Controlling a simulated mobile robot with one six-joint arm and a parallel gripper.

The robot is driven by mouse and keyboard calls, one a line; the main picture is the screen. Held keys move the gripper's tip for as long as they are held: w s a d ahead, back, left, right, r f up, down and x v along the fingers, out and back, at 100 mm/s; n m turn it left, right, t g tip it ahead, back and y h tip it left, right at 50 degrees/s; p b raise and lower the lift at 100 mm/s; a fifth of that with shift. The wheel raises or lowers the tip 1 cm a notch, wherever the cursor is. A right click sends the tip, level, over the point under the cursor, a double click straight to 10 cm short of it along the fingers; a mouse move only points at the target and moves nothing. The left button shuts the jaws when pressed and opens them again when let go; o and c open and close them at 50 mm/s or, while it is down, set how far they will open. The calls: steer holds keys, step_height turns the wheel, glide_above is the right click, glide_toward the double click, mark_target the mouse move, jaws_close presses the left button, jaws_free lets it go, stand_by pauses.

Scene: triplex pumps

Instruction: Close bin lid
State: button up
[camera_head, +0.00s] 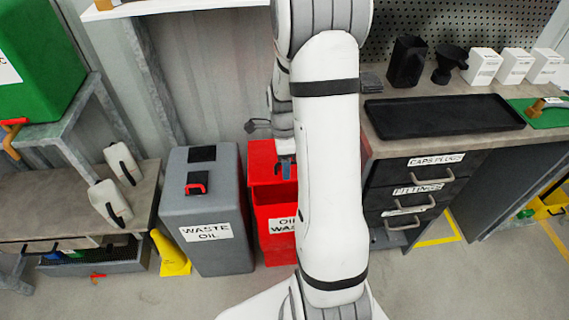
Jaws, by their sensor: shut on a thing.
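The red bin (277,247) stands on the floor, left of the bench, with a white label partly hidden by my arm. Its red lid (261,160) is raised at the back, and the dark red opening (268,193) shows below it. My arm crosses in front and hides the right side of the bin and lid. My gripper (286,174) is partly seen at the lid, above the opening. It is shut on the lid as far as I can see; the fingertips are small and the contact is unclear.
A grey waste oil bin (208,250) stands close on the left, with a yellow cone (170,254) beside it. The drawer bench (420,190) is on the right, bearing a black tray (443,115). Open floor lies in front.

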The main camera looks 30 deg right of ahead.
steer(key=shift+o, duration=0.6)
steer(key=shift+s+a+r+p, duration=0.15)
steer(key=shift+r+p, duration=0.1)
steer(key=shift+r, duration=0.2)
steer(key=shift+s+r+p, duration=0.1)
steer(key=shift+r+p, duration=0.1)
steer(key=shift+r, duration=0.6)
steer(key=shift+c, duration=1)
steer(key=shift+s+r+p, duration=0.1)
steer(key=shift+r+p, duration=0.25)
steer(key=shift+p, duration=0.1)
steer(key=shift+w+r+p, duration=0.2)
steer(key=shift+r+p, duration=0.2)
steer(key=shift+r, duration=0.1)
steer(key=r+p, duration=0.2)
steer(key=r, duration=0.1)
steer(key=shift+w+r+p, duration=0.2)
steer(key=shift+r+p, duration=0.1)
steer(key=shift+c, duration=0.3)
